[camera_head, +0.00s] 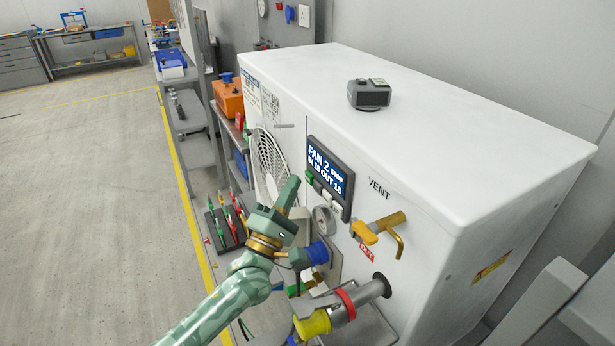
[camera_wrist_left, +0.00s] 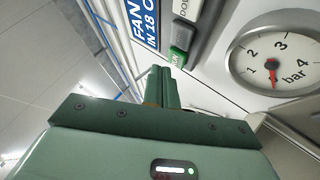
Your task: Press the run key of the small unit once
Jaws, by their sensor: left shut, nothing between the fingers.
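A large white cabinet (camera_head: 420,140) carries a dark display panel (camera_head: 331,177) reading "FAN 2 STOP, IN 18 OUT 18". Below the display is a row of keys with a green key (camera_head: 310,179) at its left end. The green key also shows in the wrist view (camera_wrist_left: 177,57), with partly hidden lettering. My left gripper (camera_head: 292,183) is shut and empty, its fingertips close beside the green key. In the wrist view the fingertips (camera_wrist_left: 159,72) lie just left of and below that key; I cannot tell whether they touch it. My right gripper is out of view.
A pressure gauge (camera_head: 324,220) sits just below the keys. A brass vent valve (camera_head: 378,228) and a pipe coupling with a yellow end (camera_head: 313,324) stick out nearby. A small dark device (camera_head: 370,94) stands on the cabinet top. The floor at left is clear.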

